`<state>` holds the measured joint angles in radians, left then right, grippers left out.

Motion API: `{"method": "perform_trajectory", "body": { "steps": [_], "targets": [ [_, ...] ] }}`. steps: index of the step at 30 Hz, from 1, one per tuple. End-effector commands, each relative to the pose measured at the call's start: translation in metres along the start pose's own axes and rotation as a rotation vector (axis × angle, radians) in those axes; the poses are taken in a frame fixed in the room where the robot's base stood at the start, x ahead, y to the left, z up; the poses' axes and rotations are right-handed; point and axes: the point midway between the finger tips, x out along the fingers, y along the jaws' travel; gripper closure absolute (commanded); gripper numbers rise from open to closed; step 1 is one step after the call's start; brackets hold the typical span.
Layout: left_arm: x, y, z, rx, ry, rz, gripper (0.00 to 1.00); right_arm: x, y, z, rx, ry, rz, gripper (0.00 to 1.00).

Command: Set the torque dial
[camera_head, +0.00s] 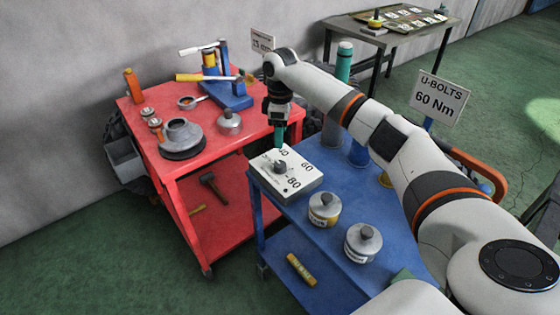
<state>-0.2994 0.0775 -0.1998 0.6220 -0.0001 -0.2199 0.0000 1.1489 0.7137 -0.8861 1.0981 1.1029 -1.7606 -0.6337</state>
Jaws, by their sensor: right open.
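The torque dial is a white square box (302,183) with printed numbers, of which 40, 60 and 80 can be read. My right gripper (279,143) points down just above the far side of the knob. It is open, with greenish fingertips; whether they touch the dial I cannot tell. A sign (437,98) reads "U-BOLTS 60 Nm". My left gripper is out of view.
The red cart (225,190) on the left holds tools and a grey round part (182,138). A second sign (262,41) is partly hidden.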

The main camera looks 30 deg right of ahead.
Motion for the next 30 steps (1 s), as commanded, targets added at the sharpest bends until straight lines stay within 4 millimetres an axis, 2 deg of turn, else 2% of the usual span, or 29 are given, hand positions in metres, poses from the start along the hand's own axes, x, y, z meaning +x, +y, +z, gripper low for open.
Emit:
{"method": "perform_trajectory", "body": {
  "steps": [9,15,21,30],
  "targets": [
    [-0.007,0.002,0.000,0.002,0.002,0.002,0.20,0.061,0.001,0.000,0.001,0.003,0.003,0.42],
    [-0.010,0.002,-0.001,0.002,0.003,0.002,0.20,0.094,0.001,0.001,-0.001,0.002,0.001,0.42],
    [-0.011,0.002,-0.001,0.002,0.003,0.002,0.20,0.110,0.001,0.000,0.000,0.001,0.000,0.42],
    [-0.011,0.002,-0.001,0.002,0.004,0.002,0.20,0.112,0.001,0.001,-0.001,0.000,-0.001,0.42]
  ]
}}
